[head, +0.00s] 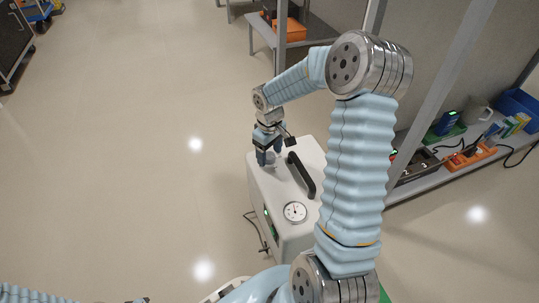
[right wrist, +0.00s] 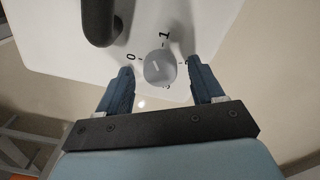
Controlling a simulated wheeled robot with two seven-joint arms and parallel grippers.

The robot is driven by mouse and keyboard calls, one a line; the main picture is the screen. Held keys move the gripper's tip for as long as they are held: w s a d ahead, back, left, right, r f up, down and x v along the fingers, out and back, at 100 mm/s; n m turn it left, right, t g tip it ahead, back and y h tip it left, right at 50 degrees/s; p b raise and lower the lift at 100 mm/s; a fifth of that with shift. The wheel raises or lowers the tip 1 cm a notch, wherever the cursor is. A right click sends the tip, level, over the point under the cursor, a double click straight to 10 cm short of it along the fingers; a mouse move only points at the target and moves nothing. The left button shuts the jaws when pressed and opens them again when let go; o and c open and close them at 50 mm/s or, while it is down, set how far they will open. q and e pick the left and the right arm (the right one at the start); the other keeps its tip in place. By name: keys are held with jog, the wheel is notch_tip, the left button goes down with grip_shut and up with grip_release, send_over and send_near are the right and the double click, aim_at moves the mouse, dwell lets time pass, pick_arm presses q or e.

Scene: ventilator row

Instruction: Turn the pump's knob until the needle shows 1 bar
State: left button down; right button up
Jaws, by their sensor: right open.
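The pump (head: 285,240) is a white box on the floor with a black carry handle (head: 303,178) on top. Its round white gauge (head: 295,212) faces up at the near end; the needle is too small to read. The grey knob (right wrist: 160,68) shows in the right wrist view, with a pale mark on it and the printed figures 0 and 1 beside it. My right gripper (head: 267,160) is over the far end of the pump's top, open, with a finger on either side of the knob and visible gaps. Only a bit of my left arm shows at the bottom left; its fingers cannot be made out.
A shelf (head: 430,180) along the right wall holds an orange tray (head: 469,157), a blue bin (head: 518,103) and devices. A low table (head: 315,32) stands behind the pump. A cable (head: 256,232) lies beside the pump.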

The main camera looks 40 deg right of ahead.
jog(key=shift+f, duration=0.35)
jog(key=c, duration=1.1)
jog(key=shift+o, duration=0.2)
jog(key=shift+m, duration=1.1)
jog(key=o, duration=1.1)
jog(key=shift+c, duration=0.2)
